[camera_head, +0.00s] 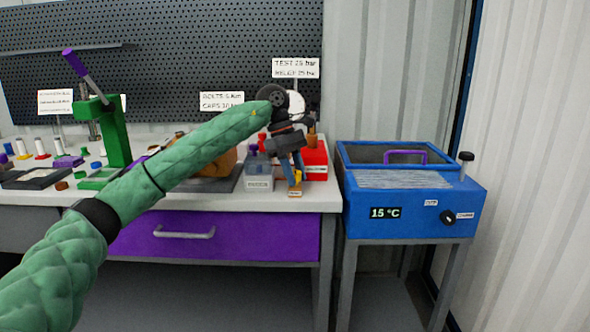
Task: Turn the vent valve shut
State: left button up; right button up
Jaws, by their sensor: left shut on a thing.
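My left arm in its green sleeve reaches from the lower left to the front right of the bench. My left gripper (295,178) points down, shut on a small orange part at the bench's front edge, just above a small label. This part looks like the vent valve (297,179); the fingers hide most of it, and I cannot tell how far it is turned. A red box-shaped unit (316,162) stands right behind the gripper. A round white gauge-like face (297,104) shows partly behind my wrist. My right gripper is out of view.
A grey container (257,176) stands close left of the gripper. A green press (115,135) and small parts stand farther left on the white bench. A blue bath (412,208) reading 15 °C stands to the right. Signs (296,68) rise behind the gripper.

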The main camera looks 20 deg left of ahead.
pick_arm(q)
jog(key=shift+r+m, duration=0.1)
jog(key=shift+m, duration=0.5)
jog(key=o, duration=1)
